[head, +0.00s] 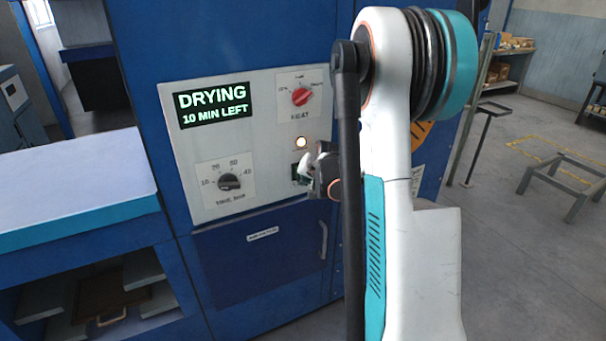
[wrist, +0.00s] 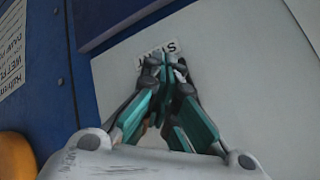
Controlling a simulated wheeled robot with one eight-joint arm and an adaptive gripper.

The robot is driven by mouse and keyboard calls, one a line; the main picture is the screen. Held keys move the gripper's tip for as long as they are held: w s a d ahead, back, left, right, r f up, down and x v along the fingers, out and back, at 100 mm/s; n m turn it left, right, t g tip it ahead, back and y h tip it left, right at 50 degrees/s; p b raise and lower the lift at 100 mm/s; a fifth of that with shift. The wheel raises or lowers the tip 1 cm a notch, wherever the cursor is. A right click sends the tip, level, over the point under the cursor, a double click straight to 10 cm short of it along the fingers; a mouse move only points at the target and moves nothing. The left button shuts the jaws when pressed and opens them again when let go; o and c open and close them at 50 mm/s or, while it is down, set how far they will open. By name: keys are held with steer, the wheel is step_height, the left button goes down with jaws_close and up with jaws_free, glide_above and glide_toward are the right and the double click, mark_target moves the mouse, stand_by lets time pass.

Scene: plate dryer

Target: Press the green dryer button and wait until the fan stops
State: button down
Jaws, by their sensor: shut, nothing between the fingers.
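The dryer's pale control panel (head: 250,135) is on the front of a blue cabinet. Its display (head: 211,106) reads "DRYING 10 MIN LEFT" in lit green letters. My gripper (head: 308,168) is shut and empty, with its fingertips at the panel's lower right, below a lit lamp (head: 301,142). A small dark green patch (head: 297,173) shows beside the fingers there; the button itself is mostly hidden. In the wrist view, my closed fingertips (wrist: 166,66) are at a small label (wrist: 158,49) that seems to read "START" upside down. I cannot tell whether they touch the button.
A red heat knob (head: 301,96) is above the lamp and a black time knob (head: 228,181) is at the lower left. Below the panel is a blue door (head: 258,255) with a handle. A pale bench (head: 70,185) stands at the left.

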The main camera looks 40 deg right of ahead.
steer(key=shift+s, duration=0.15)
steer(key=shift+s+a, duration=0.2)
steer(key=shift+s, duration=0.5)
steer(key=s, duration=0.2)
steer(key=s+a, duration=0.1)
steer(key=s, duration=0.2)
steer(key=shift+a, duration=0.1)
stand_by(0.5)
stand_by(0.6)
